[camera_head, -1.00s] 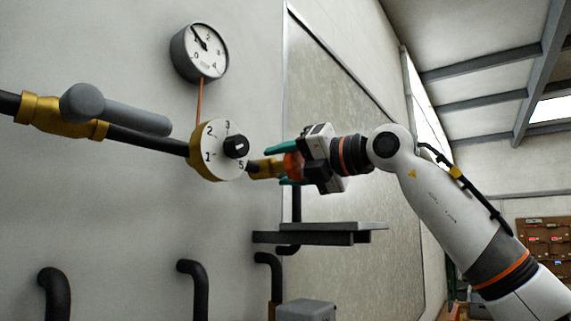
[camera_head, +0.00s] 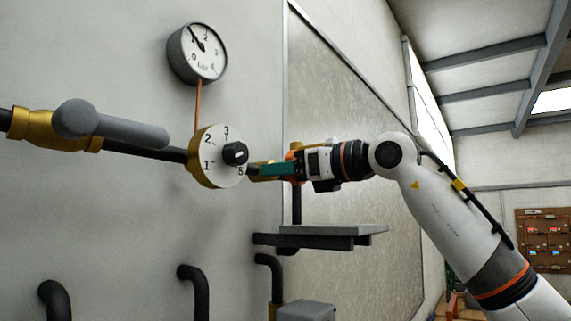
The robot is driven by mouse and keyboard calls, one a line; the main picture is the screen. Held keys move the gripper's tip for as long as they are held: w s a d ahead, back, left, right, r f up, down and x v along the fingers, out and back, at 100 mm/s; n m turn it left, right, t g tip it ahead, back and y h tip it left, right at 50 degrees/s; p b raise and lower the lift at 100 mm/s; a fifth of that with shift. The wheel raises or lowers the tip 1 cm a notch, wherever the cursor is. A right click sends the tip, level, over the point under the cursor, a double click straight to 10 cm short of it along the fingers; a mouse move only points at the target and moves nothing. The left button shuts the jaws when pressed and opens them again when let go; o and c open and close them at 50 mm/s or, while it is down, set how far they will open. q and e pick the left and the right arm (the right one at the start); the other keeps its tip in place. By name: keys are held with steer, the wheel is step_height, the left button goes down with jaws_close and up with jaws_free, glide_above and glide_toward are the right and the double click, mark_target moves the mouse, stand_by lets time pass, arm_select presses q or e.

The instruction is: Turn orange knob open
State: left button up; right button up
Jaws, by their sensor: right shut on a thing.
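The orange knob (camera_head: 294,155) shows only in small part behind my right gripper, at the right end of the pipe by the brass fitting (camera_head: 256,170). My right gripper (camera_head: 272,169) is shut on the orange knob, its teal fingers lying level and reaching left across it. One finger hides most of the knob and the other finger is hidden. My right arm comes in from the lower right. My left gripper is not in view.
A numbered dial (camera_head: 217,156) with a black centre sits on the pipe just left of my gripper. A round gauge (camera_head: 197,53) is above it. A brass valve with a grey lever (camera_head: 115,124) is at left. A grey shelf (camera_head: 325,237) stands below the gripper.

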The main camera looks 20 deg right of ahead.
steer(key=n+p, duration=0.1)
steer(key=n, duration=0.2)
steer(key=n+p, duration=0.1)
steer(key=n, duration=0.2)
steer(key=shift+a+f, duration=0.1)
steer(key=shift+f, duration=0.1)
steer(key=n+p, duration=0.2)
steer(key=n, duration=0.4)
steer(key=shift+n, duration=0.4)
steer(key=n+p, duration=0.2)
steer(key=n, duration=0.4)
steer(key=n+p, duration=0.2)
steer(key=n, duration=0.4)
steer(key=shift+f, duration=0.15)
steer(key=o, duration=0.8)
steer(key=shift+c, duration=0.2)
steer(key=shift+o, duration=1.2)
steer(key=shift+r, duration=0.2)
steer(key=shift+s, duration=0.1)
